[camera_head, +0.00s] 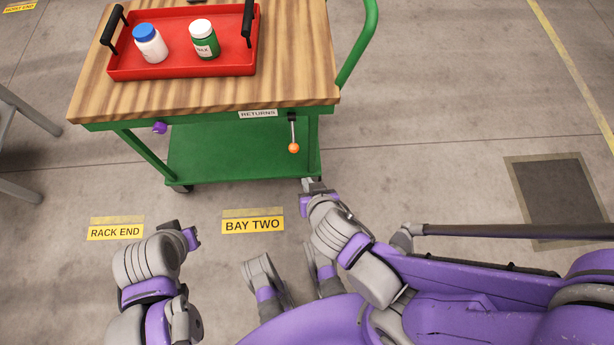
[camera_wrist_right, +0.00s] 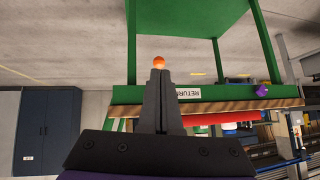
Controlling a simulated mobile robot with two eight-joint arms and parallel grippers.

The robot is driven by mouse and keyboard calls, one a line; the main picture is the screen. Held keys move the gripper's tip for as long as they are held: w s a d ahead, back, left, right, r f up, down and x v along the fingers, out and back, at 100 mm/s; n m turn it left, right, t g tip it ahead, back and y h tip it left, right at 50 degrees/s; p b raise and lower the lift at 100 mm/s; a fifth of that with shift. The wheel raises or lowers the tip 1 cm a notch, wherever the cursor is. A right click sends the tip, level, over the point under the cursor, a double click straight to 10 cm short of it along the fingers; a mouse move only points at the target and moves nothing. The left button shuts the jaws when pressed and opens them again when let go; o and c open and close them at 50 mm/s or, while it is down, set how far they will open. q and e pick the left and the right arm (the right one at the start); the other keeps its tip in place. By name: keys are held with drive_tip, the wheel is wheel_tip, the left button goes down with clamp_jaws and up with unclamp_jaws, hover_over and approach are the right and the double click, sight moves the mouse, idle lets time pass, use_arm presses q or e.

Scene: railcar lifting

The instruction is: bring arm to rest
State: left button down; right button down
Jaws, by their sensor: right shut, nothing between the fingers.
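My right gripper (camera_head: 309,184) is low beside the front right corner of the green cart (camera_head: 240,150) in the head view. In the right wrist view its dark fingers (camera_wrist_right: 158,78) are closed together and hold nothing. The orange ball (camera_wrist_right: 159,62) on the cart's lever shows just past the fingertips there. In the head view the orange ball (camera_head: 293,148) hangs above and left of the gripper, apart from it. My left arm (camera_head: 145,262) is bent at the lower left over the floor. I cannot make out its fingers.
The cart's wooden top (camera_head: 290,60) carries a red tray (camera_head: 180,68) with a blue-capped white bottle (camera_head: 149,44) and a green jar (camera_head: 204,40). A green handle (camera_head: 362,45) rises at the right. A "BAY TWO" floor sign (camera_head: 252,225) lies in front. The floor at right is largely open.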

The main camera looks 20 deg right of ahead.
idle(0.5)
